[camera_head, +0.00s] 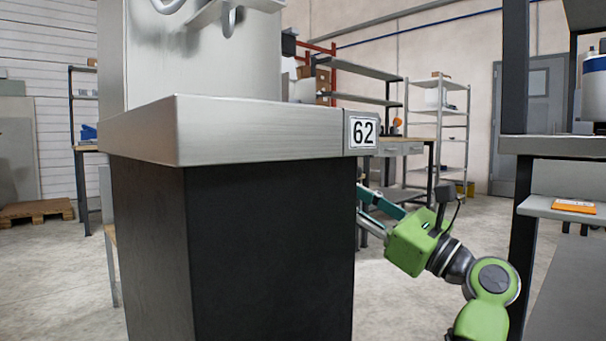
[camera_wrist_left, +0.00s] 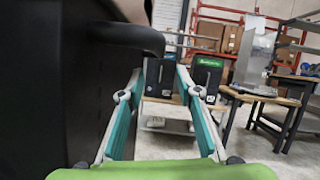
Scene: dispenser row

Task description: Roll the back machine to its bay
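In the head view a machine has a black cabinet (camera_head: 265,250), a thick steel top (camera_head: 240,130) and a label reading 62 (camera_head: 363,132). A green arm comes in from the lower right. Its gripper, my right one by that side, has teal fingers (camera_head: 380,203) at the cabinet's right edge, their tips hidden behind it. A dark panel (camera_wrist_left: 35,80) fills the left side. A thick black bar (camera_wrist_left: 125,37) juts from it, above the left finger.
A steel bench (camera_head: 575,148) with a ledge holding an orange packet (camera_head: 573,206) stands at the right. A workbench (camera_head: 430,148) and shelving (camera_head: 440,110) stand behind. A wooden pallet (camera_head: 38,210) lies far left. Open floor shows between the machine and the right bench.

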